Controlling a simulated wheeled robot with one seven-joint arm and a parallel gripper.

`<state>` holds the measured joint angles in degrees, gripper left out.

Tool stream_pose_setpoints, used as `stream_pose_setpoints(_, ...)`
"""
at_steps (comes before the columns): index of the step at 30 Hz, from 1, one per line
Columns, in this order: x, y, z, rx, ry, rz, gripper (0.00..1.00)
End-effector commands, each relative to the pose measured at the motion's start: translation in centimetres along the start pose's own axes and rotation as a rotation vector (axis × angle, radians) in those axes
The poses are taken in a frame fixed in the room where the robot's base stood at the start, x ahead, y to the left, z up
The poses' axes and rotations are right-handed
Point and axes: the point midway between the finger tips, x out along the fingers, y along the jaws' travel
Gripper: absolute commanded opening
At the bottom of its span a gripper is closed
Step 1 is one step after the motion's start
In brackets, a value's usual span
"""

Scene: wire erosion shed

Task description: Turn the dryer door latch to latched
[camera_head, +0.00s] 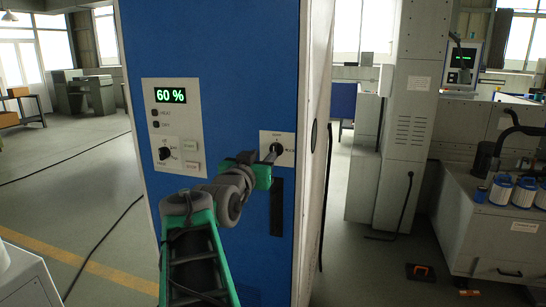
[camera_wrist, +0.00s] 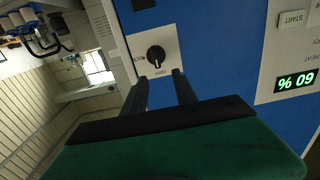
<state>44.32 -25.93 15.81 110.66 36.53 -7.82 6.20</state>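The dryer is a tall blue cabinet (camera_head: 225,55) with a white side edge. Its latch is a black round knob on a small white plate (camera_head: 289,158), right of the control panel. In the wrist view, which is upside down, the knob (camera_wrist: 156,55) shows with small labels on two sides. I cannot tell for sure which label it points to. My gripper (camera_head: 270,158) is at the plate and partly covers the knob in the head view. In the wrist view my gripper (camera_wrist: 160,76) is open, its two dark fingers apart and empty, pointing toward the knob. Contact cannot be told.
The control panel (camera_head: 175,115) reads 60 % and has a dial and buttons. A black handle slot (camera_head: 276,207) lies below the latch. A white bench with filter canisters (camera_head: 524,192) stands at right. An orange item (camera_head: 419,271) lies on the floor. Open floor lies left.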

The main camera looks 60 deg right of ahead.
Motion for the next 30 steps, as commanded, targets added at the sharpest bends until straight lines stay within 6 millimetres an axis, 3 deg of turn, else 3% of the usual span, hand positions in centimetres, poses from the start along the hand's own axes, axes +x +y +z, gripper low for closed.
stream_pose_setpoints(2, 0.9, 0.7, -0.5, 0.000, 0.015, 0.019, 0.34)
stream_pose_setpoints(13, 7.1, 0.6, -0.6, 0.000, 0.011, 0.014, 0.34)
stream_pose_setpoints(23, 7.8, 0.5, -0.5, 0.001, 0.013, 0.010, 0.33)
stream_pose_setpoints(30, 7.8, 0.5, -0.5, 0.001, 0.012, 0.010, 0.14)
